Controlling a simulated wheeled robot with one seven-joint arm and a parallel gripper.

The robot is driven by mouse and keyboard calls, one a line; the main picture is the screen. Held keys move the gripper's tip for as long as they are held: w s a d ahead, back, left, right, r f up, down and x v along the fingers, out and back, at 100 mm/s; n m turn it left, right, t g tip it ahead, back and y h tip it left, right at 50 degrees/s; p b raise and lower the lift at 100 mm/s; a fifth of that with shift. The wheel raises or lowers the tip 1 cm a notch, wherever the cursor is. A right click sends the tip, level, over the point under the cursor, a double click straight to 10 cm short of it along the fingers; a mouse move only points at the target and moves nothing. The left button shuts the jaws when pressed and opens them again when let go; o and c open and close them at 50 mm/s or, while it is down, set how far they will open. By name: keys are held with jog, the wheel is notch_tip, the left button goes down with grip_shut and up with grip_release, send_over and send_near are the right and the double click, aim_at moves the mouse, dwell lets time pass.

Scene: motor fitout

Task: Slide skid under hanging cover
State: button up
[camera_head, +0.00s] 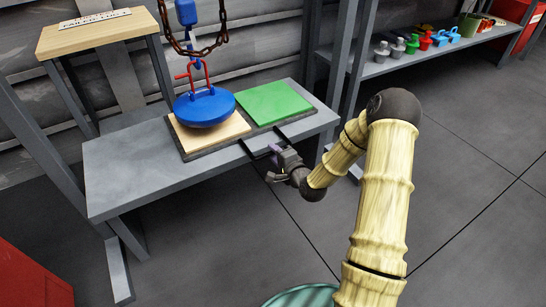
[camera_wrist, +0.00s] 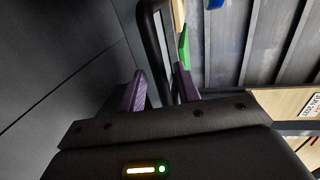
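The skid (camera_head: 184,153) is a dark flat board on the grey bench, carrying a pale wooden square and a green square. A dark handle (camera_head: 262,150) sticks out at its front edge. The blue round cover (camera_head: 205,108) hangs by its red shackle below a blue hook and overlaps the wooden square in the head view; I cannot tell the gap beneath it. My gripper (camera_head: 273,162) is at the handle, in front of the bench. In the wrist view its purple fingers (camera_wrist: 159,72) are apart, with the dark handle bar (camera_wrist: 156,38) between them, not visibly clamped.
A rusty chain (camera_head: 193,50) hangs beside the hook. The grey bench (camera_head: 125,170) has free room at its left end. A shelf (camera_head: 400,62) with several coloured parts is at the back right. A wooden-topped table (camera_head: 95,35) stands back left. A red box (camera_head: 30,280) is front left.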

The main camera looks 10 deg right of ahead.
jog(key=shift+w+a+f, duration=0.1)
jog(key=shift+w+a, duration=0.15)
jog(key=shift+w, duration=0.45)
